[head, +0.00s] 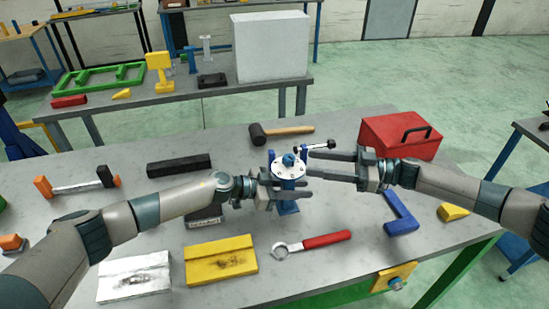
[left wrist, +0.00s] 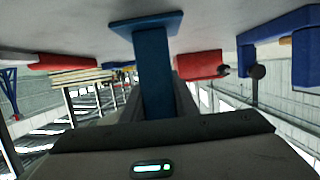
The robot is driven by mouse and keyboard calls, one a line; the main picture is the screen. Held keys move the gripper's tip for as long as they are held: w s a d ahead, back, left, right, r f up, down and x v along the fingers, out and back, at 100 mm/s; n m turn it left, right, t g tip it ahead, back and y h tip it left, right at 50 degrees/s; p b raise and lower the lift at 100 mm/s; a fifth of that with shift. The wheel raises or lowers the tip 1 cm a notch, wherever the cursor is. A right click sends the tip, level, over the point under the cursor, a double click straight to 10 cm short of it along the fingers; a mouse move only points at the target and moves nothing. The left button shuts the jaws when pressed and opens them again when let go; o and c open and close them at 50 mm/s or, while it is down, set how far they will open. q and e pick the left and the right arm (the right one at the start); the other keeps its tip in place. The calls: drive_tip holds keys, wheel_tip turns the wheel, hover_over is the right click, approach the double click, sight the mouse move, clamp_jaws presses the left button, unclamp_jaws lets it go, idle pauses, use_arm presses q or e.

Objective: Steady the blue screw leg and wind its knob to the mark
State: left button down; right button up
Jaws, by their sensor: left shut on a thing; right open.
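The blue screw leg (head: 288,208) stands upright on the grey table, with a round white flange (head: 287,172) and a blue hub at its top. A crank with a black knob (head: 331,144) reaches right from the hub. My left gripper (head: 300,188) is shut on the leg below the flange. The left wrist view shows the blue column (left wrist: 153,75) and its square foot, upside down. My right gripper (head: 315,167) is open, its fingers pointing left beside the flange, just below the knob in the picture. I cannot make out the mark.
A mallet (head: 282,131) lies behind the leg and a red toolbox (head: 398,137) stands at the back right. A red-handled wrench (head: 315,242) and yellow plate (head: 220,260) lie in front. A blue bracket (head: 401,215) lies at right, below my right arm in the picture.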

sight(275, 165)
drive_tip(key=shift+a, duration=0.1)
idle(0.3)
drive_tip(key=a, duration=0.4)
drive_tip(key=w+a, duration=0.1)
drive_tip(key=a, duration=0.6)
drive_tip(key=shift+w+a, duration=0.15)
drive_tip(key=shift+a, duration=0.2)
drive_tip(key=shift+c, duration=0.5)
drive_tip(key=c, duration=1)
